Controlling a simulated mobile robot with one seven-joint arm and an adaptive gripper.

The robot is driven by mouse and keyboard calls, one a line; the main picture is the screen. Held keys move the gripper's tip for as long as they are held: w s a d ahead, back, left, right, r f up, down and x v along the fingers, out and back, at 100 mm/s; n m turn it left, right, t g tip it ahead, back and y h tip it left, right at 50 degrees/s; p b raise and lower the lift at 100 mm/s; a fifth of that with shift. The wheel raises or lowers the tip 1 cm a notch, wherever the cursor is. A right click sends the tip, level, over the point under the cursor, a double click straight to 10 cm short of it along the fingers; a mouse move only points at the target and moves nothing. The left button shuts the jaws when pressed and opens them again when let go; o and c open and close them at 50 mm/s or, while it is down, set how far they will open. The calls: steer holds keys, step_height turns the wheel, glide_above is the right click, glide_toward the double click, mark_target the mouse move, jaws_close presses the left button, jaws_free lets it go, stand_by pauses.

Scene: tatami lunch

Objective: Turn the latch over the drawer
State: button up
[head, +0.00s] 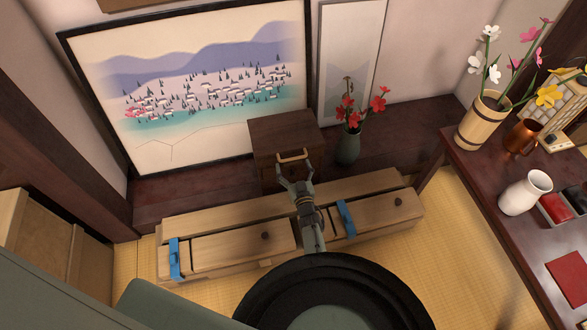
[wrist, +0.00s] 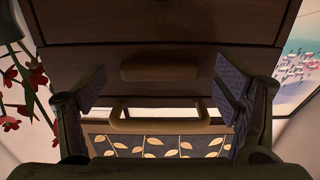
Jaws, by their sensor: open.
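A small dark brown wooden cabinet (head: 285,130) stands on the dark ledge, and its drawer front fills much of the wrist view (wrist: 160,25). A light tan bar-shaped handle (head: 293,156) shows at its front; it also shows in the wrist view (wrist: 160,126). A darker bar (wrist: 160,66) lies across the wood there; I cannot tell whether it is a latch. My gripper (head: 294,166) is open and empty in front of the cabinet. In the wrist view its fingers (wrist: 160,92) stand apart, one at each side of the bars. Contact cannot be told.
A low pale wooden chest (head: 225,247) with round dark knobs and blue pieces (head: 346,218) lies under my arm. A grey-green vase (head: 348,146) with red flowers stands close right of the cabinet. A framed landscape (head: 190,90) leans behind. A dark table (head: 475,165) is at right.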

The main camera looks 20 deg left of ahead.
steer(key=c, duration=1.2)
steer(key=shift+o, duration=0.2)
steer(key=shift+f+n+b, duration=0.1)
steer(key=shift+n+b, duration=1.45)
steer(key=shift+n, duration=2.05)
steer(key=o, duration=1.2)
steer(key=shift+c, duration=0.2)
